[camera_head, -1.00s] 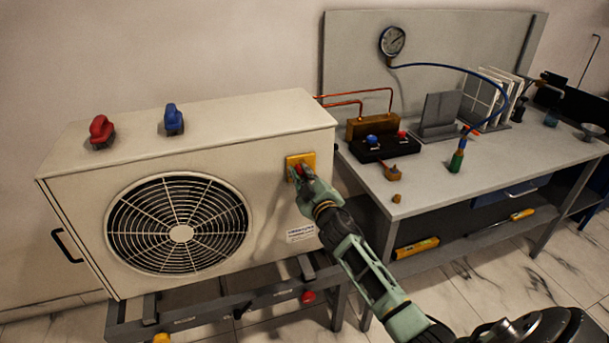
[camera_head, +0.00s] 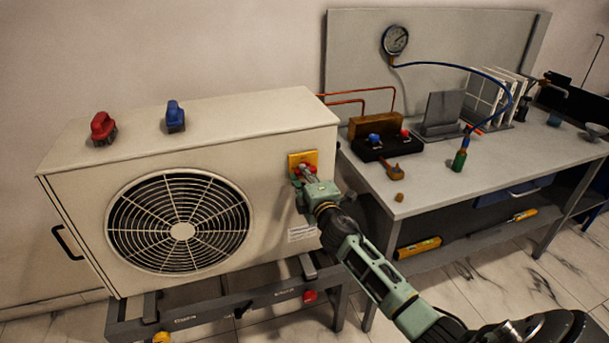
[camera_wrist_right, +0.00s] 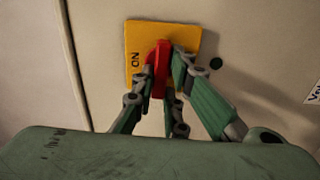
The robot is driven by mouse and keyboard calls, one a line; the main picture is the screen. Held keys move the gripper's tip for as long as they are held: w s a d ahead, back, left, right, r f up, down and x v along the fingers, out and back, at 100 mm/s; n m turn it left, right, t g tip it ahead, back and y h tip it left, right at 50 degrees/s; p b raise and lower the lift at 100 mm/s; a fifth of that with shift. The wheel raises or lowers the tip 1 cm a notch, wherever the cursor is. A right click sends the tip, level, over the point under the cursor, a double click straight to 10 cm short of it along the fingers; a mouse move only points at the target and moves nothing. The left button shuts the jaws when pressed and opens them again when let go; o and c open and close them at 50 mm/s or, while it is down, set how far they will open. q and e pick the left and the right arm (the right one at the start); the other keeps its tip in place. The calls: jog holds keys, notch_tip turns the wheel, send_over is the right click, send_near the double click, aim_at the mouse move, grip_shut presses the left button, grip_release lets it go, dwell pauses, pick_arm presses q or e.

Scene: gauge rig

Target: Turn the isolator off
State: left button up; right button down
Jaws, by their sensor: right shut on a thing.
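The isolator is a yellow plate (camera_head: 302,157) with a red handle on the front of the beige fan unit (camera_head: 260,160), near its right edge. In the right wrist view the yellow plate (camera_wrist_right: 142,38) shows dark lettering on its left side, and the red handle (camera_wrist_right: 157,65) stands roughly upright in that picture. My right gripper (camera_head: 301,174) is at the plate, with its fingers shut on the red handle, one on each side. The fingers cover part of the handle and plate. My left gripper is not in view.
A red valve (camera_head: 103,128) and a blue valve (camera_head: 175,116) stand on top of the unit. To the right is a grey bench (camera_head: 430,188) with a black manifold (camera_head: 375,150), a gauge (camera_head: 395,40) and a blue hose (camera_head: 440,64). Open space lies before the unit.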

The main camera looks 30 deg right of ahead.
jog(key=shift+f+n, duration=0.1)
jog(key=shift+n, duration=0.3)
jog(key=c, duration=1.8)
grip_release()
jog(key=shift+o, duration=0.2)
jog(key=v, duration=1.2)
